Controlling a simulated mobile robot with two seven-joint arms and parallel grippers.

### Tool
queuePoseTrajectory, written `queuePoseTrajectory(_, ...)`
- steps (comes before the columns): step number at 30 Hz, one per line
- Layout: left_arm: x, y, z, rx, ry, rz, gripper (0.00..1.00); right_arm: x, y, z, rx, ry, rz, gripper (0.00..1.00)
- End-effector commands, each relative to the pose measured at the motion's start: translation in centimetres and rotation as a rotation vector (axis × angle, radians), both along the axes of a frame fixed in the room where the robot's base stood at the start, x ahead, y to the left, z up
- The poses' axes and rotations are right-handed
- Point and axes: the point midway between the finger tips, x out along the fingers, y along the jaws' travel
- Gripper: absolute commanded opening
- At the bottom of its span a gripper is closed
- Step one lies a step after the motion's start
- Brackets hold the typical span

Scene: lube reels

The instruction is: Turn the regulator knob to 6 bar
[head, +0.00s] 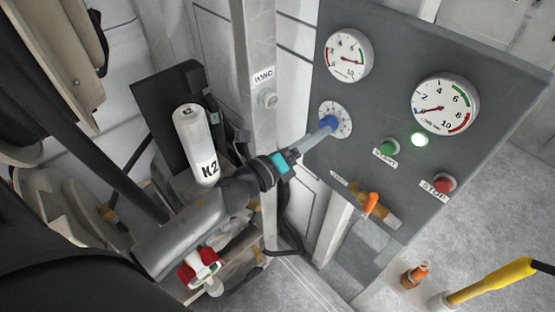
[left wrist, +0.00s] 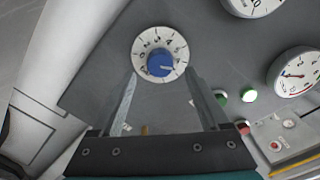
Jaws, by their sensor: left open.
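The blue regulator knob (head: 329,122) sits on a round white numbered dial (head: 343,118) on the grey panel. In the left wrist view the knob (left wrist: 160,63) is in front of my left gripper (left wrist: 160,74), at the middle of the dial (left wrist: 160,38). My left gripper (head: 318,132) is open, its two fingers apart with the knob showing between their tips. Whether a finger touches the knob cannot be told. A light mark shows on the knob's right side; the number it faces is too small to read surely.
Two gauges, upper left (head: 348,55) and right (head: 443,105), are on the grey panel (head: 380,95). A K2 cylinder (head: 194,140) stands left.

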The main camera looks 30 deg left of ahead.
Motion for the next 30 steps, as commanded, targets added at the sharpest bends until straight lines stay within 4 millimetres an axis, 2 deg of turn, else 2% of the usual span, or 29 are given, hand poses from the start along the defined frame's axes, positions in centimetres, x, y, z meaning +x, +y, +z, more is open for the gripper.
queuePoseTrajectory(6,-3.4,1.2,-0.2,0.001,0.003,0.0,0.78,0.0,0.0,-0.6,0.0,0.0,0.0,0.0)
queuePoseTrajectory(18,-8.6,3.1,-0.2,-0.001,0.002,0.001,0.78,0.0,0.0,-1.7,0.0,0.0,0.0,0.0)
queuePoseTrajectory(24,-10.0,3.6,-0.1,0.0,0.0,0.0,0.78,0.0,0.0,-2.0,0.0,0.0,0.0,0.0)
queuePoseTrajectory(30,-10.4,3.7,0.1,0.001,-0.001,-0.001,0.78,0.0,0.0,-2.0,0.0,0.0,0.0,0.0)
